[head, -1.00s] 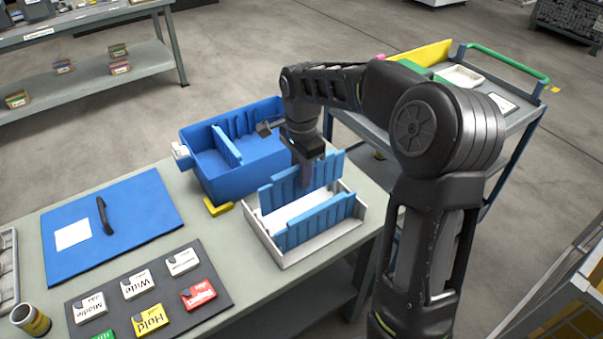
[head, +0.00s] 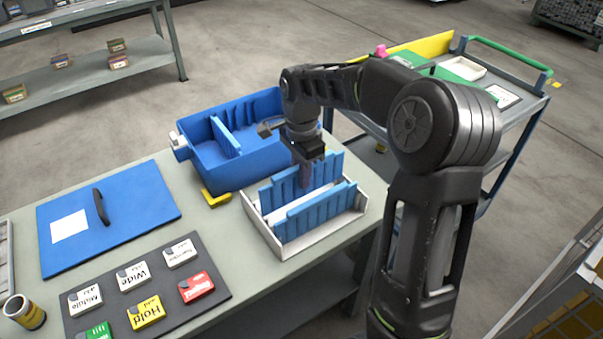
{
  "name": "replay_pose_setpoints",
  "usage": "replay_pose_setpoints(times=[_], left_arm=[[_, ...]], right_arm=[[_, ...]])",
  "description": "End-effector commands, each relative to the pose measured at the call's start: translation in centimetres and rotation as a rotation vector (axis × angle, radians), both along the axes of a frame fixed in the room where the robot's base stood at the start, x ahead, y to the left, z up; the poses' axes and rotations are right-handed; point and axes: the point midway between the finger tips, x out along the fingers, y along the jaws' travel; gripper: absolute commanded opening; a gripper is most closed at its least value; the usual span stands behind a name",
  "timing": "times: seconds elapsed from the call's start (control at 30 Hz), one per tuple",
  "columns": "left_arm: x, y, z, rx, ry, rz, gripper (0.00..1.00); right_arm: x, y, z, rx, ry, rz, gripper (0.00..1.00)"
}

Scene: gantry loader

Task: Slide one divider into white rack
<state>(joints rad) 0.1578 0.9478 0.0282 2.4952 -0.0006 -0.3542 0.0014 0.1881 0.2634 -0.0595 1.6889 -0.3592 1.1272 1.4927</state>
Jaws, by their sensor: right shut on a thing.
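The white rack (head: 346,229) is a shallow open box on the right end of the table. Two blue ribbed dividers stand in it. The front divider (head: 315,212) stands across the rack, free of any gripper. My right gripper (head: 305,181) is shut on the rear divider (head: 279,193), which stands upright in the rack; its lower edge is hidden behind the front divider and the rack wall. A blue bin (head: 203,176) behind the rack holds another blue divider (head: 226,137). My left gripper is not in view.
A blue panel with a black handle (head: 140,235) lies on the left of the table. A dark mat (head: 215,258) carries several label blocks. A yellow piece (head: 216,199) lies by the bin. A cart (head: 500,120) stands behind my right arm.

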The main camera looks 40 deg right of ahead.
Motion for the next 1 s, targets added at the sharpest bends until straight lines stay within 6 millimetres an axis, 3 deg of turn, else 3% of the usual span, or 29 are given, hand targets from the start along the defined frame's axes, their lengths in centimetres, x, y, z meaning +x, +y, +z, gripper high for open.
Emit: replay_pose_setpoints(times=[1.0], left_arm=[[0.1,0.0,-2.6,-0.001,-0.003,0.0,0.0]], right_arm=[[0.0,0.0,-3.7,0.0,0.0,0.0,0.0]])
